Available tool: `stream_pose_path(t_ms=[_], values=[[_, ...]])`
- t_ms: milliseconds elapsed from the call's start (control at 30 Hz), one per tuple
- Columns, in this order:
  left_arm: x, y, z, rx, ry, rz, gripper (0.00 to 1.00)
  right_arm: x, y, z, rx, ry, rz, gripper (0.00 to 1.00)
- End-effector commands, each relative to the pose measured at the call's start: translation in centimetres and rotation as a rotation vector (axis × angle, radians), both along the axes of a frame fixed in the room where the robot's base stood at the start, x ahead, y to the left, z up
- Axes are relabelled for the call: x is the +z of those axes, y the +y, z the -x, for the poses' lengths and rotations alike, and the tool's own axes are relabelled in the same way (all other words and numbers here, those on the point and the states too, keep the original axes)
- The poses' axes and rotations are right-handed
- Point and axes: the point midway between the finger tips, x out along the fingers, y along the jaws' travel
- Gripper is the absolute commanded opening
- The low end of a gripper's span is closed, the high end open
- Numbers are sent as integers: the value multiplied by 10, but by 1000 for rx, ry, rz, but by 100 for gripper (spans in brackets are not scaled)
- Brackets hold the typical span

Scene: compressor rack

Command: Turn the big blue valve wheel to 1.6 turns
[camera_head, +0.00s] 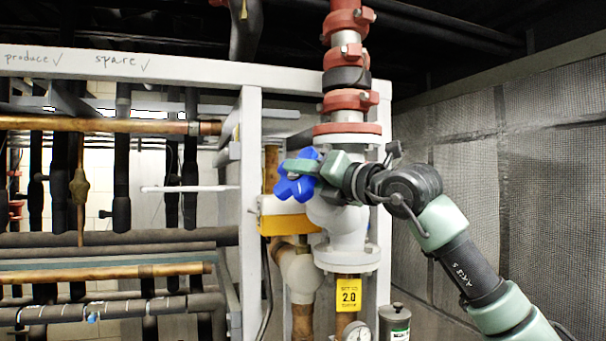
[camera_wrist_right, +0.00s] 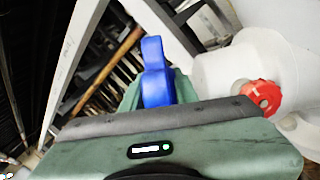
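The big blue valve wheel (camera_head: 292,187) has rounded lobes and sits on the left side of the white valve body (camera_head: 342,222) in the head view. My right gripper (camera_head: 305,167) is at the wheel, with its green fingers over the upper lobes and hiding part of it. In the right wrist view, a blue lobe of the wheel (camera_wrist_right: 155,75) stands between the two green fingers (camera_wrist_right: 157,95). Whether both fingers press on it cannot be told. My left gripper is in neither view.
Red couplings (camera_head: 347,98) rise above the valve. A yellow "2.0" tag (camera_head: 348,296), a gauge (camera_head: 358,331) and a grey canister (camera_head: 394,322) are below. A white frame post (camera_head: 251,210) stands close left of the wheel. A red knob (camera_wrist_right: 261,96) shows in the wrist view.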

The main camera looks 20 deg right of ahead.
Motion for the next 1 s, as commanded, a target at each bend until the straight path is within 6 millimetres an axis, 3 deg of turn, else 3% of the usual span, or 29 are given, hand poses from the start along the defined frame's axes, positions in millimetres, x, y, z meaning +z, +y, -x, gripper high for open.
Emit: stream_pose_path(t_ms=[267,500,700,1000], values=[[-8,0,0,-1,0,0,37,-4,-4,7,-1,-1,0,29],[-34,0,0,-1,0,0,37,-11,-22,44,-1,-4,0,29],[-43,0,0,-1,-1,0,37,-12,-31,65,1,1,0,29],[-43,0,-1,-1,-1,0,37,-10,-33,68,1,1,0,29]])
